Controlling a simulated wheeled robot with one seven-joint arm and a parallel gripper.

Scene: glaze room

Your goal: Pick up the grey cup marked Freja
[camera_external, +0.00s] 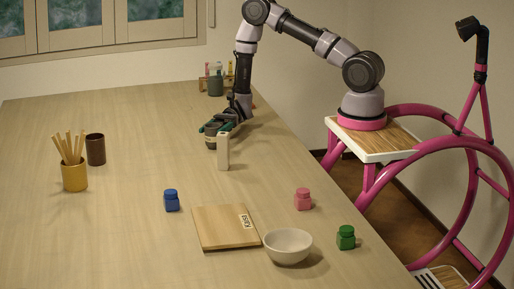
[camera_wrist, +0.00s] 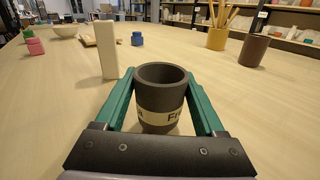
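A dark grey cup (camera_wrist: 162,90) with a pale band stands upright in the middle of the wrist view. The letters "Fr" show at the right of the band; the rest of the name is turned out of sight. My gripper (camera_wrist: 160,88) has its two green fingers on either side of the cup, a narrow gap showing beside its lower wall. Whether they touch near the rim is hard to tell. In the external view, my gripper (camera_external: 220,128) is low over the table, around the cup (camera_external: 211,142).
A pale upright block (camera_external: 223,152) stands close to the cup. Blue (camera_external: 171,200), pink (camera_external: 303,199) and green jars (camera_external: 346,238), a board (camera_external: 222,227) and a white bowl (camera_external: 288,247) are nearer. A brown cup (camera_external: 95,149) and yellow stick holder (camera_external: 74,177) stand left.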

